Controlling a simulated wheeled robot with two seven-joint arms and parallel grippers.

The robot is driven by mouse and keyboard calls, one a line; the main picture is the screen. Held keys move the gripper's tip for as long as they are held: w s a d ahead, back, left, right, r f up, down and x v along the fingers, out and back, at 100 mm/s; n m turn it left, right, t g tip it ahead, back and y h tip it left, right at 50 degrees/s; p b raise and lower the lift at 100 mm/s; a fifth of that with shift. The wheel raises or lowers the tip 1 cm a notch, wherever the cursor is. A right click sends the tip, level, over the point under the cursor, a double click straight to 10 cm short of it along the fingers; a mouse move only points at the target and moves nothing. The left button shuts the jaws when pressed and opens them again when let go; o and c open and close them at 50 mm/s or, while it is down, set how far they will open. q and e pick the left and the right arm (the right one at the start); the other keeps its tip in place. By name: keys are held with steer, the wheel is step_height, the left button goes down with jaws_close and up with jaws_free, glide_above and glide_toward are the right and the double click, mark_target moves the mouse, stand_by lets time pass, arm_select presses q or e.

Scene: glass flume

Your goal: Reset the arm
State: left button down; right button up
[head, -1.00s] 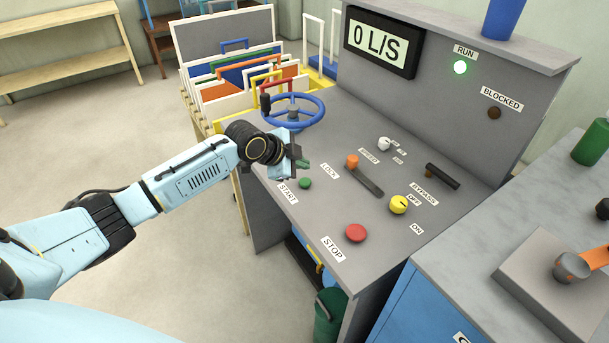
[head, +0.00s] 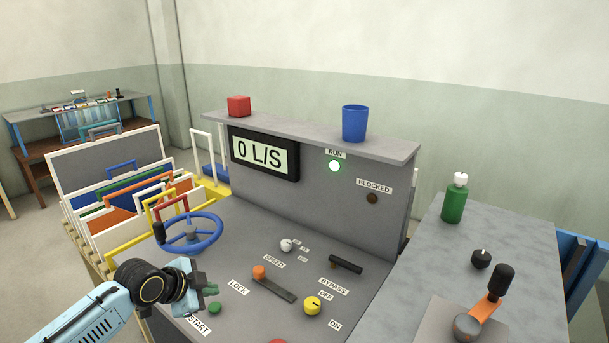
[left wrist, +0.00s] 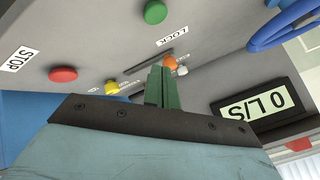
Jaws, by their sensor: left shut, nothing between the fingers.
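My left gripper (head: 211,289) is over the near left edge of the grey control console (head: 240,222), near the green START button (head: 214,307). Its green fingers (left wrist: 163,88) are pressed together with nothing between them in the left wrist view. The arm reaches in from the lower left. The blue handwheel (head: 189,233) is just beyond the gripper. The display (head: 264,154) reads 0 L/S and the RUN lamp (head: 334,166) glows green. The BLOCKED lamp (head: 372,198) is dark. My right gripper is not in view.
The red STOP button (left wrist: 63,74) shows in the left wrist view. A rack of coloured panels (head: 110,160) stands at the left. A grey bench (head: 500,235) is at the right.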

arm_select(q)
steer(key=shift+n+g, duration=0.5)
steer(key=shift+g, duration=0.2)
steer(key=s+d+f, duration=0.1)
steer(key=s+d, duration=0.1)
steer(key=s+d+f, duration=0.2)
steer(key=s, duration=0.1)
steer(key=s+d+f, duration=0.1)
steer(key=s+d, duration=0.1)
steer(key=s, duration=0.1)
steer(key=shift+d+f, duration=0.25)
steer(key=shift+f, duration=0.05)
steer(key=s+a+n+g+y, duration=0.1)
steer(key=s+n+g+y, duration=0.2)
steer(key=s+n, duration=1.55)
steer(key=s+f+m+g+b, duration=0.1)
steer(key=s+f+m, duration=0.35)
steer(key=f, duration=1.05)
steer(key=s+f+m+b, duration=0.25)
steer(key=s+f, duration=0.35)
steer(key=f, duration=0.8)
steer(key=s+a+f+m+g+b, duration=0.1)
steer(key=s+a+f, duration=0.2)
steer(key=s+f, duration=1.2)
steer(key=shift+s+a+f+g+y, duration=0.15)
steer(key=shift+s+f+g+y, duration=0.15)
steer(key=shift+y, duration=0.1)
